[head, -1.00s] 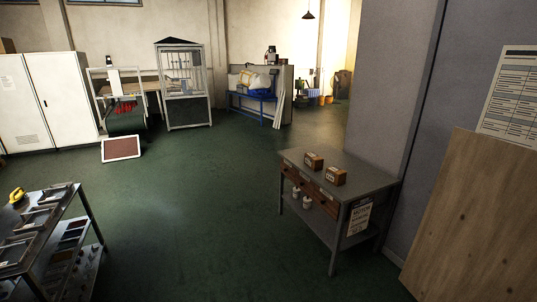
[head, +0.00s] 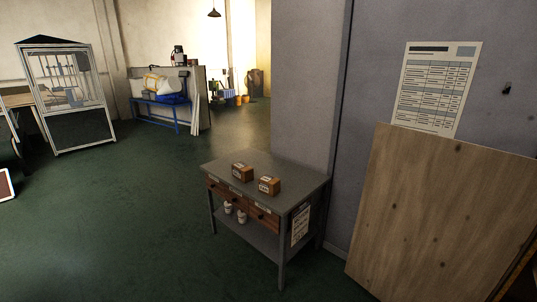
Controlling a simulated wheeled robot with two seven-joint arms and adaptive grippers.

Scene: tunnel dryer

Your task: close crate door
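I cannot make out a crate door for certain. A large plain wooden panel (head: 440,215) stands at the right, in front of the grey wall. A darker wooden edge (head: 520,272) shows at its lower right and runs out of the picture, so I cannot tell whether it belongs to a crate. Neither of my grippers is in the head view.
A grey table (head: 225,165) with two small boxes on top stands left of the panel. Further back are a blue bench (head: 160,104) with bags and a framed cabinet (head: 80,128). The green floor (head: 110,220) at left is clear.

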